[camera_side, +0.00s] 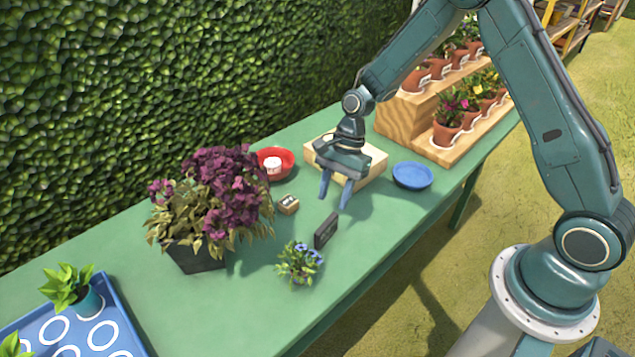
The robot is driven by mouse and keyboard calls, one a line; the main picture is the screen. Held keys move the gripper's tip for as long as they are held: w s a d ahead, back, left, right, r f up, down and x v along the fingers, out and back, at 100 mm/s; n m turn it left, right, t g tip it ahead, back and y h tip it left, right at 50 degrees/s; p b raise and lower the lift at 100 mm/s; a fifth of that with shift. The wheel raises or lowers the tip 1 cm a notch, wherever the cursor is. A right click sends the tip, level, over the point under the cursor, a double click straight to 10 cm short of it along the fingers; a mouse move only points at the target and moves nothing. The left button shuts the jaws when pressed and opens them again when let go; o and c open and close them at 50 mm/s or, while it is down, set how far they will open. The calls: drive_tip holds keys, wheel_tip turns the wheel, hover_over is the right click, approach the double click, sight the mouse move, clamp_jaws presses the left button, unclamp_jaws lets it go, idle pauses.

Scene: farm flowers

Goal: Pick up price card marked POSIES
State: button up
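A small dark card (326,230) stands upright on the green table, behind a small pot of blue flowers. Its lettering is too small to read, so I cannot tell if it says POSIES. A small wooden block with a dark and white face (288,204) sits left of it; its marking is also unreadable. My gripper (335,200) points down above the table, behind the dark card and in front of a pale wooden box. Its two blue fingers are apart with nothing visible between them.
A large purple plant (215,200) stands left. The blue-flowered pot (298,264) is close to the dark card. A red bowl (290,161) with a white item, a pale wooden box (374,161) and a blue bowl (412,176) stand behind. A blue tray (125,335) is front left.

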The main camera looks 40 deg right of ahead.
sight(327, 222)
drive_tip(key=shift+x, duration=2.6)
drive_tip(key=shift+x, duration=2.55)
drive_tip(key=shift+s, duration=0.1)
clamp_jaws()
